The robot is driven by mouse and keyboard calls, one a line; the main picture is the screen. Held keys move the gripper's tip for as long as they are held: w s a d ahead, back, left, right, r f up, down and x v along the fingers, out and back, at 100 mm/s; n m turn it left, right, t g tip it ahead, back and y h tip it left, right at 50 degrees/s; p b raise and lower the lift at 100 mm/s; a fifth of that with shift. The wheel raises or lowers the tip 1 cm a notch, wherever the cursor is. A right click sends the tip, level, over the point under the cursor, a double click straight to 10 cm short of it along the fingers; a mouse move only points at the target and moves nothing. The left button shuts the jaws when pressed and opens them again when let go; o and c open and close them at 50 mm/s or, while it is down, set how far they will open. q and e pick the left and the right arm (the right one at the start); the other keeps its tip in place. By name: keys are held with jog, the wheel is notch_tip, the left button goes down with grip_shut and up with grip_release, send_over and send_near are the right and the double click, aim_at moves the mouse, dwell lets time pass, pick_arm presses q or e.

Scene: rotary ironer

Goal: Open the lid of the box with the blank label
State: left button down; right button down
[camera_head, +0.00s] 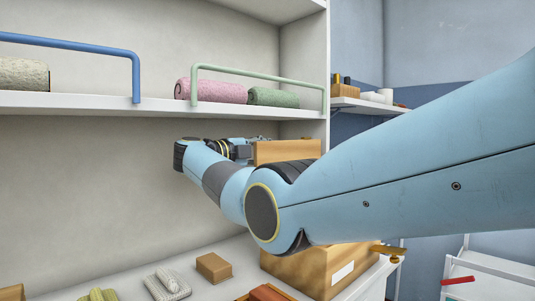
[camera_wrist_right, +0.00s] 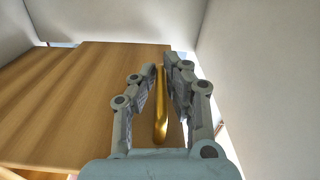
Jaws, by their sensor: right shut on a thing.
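The wooden box (camera_head: 300,271) with a blank white label (camera_head: 342,273) sits low on the white table, partly hidden by my right arm. A flat wooden panel (camera_head: 288,152), which looks like its raised lid, shows above my arm; the join to the box is hidden. My right gripper (camera_head: 245,150) is at the left end of this panel. In the right wrist view, my right gripper (camera_wrist_right: 160,75) is shut on a long gold handle (camera_wrist_right: 160,110), alongside the wooden panel (camera_wrist_right: 85,105). My left gripper is not in view.
A shelf (camera_head: 150,103) above my right gripper holds a pink rolled towel (camera_head: 210,91) and a green one (camera_head: 273,97) behind a green rail. A small brown box (camera_head: 213,268) and folded grey cloth (camera_head: 167,284) lie left of the labelled box. A white side wall stands behind the panel.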

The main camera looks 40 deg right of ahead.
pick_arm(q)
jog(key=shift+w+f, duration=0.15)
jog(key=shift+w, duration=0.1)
pick_arm(e)
jog(key=shift+w, duration=0.4)
jog(key=c, duration=1.4)
grip_release()
